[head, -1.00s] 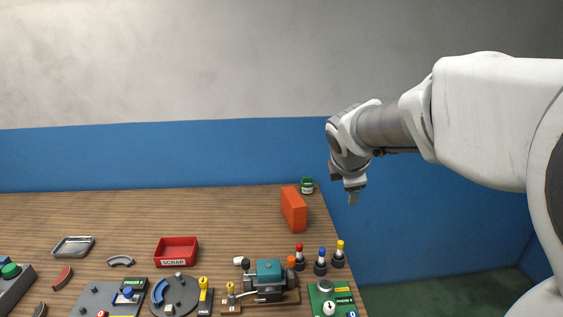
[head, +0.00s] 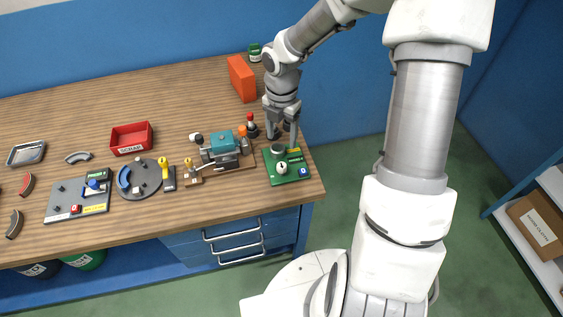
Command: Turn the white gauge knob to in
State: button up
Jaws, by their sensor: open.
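The white gauge knob (head: 282,168) sits on a green board (head: 297,177) at the right end of the workbench. The board also carries a grey round part (head: 277,150), yellow and green labels, and a small blue block (head: 303,172). My gripper (head: 281,143) points down over the far side of the board, open, with its two fingers apart on either side of the grey round part in the picture. I cannot tell its height above the board. The white knob shows in front of the fingers, apart from them. The knob's markings are too small to read.
A teal-topped machine (head: 222,144) stands left of the board. An orange block (head: 242,79) and green can (head: 255,52) stand farther back. The red scrap tray (head: 131,138) is farther left.

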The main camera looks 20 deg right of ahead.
aim_at(282, 165)
notch_tip(282, 165, down, 12)
jog(key=shift+f+b, duration=0.2)
jog(key=shift+b, duration=0.4)
grip_shut()
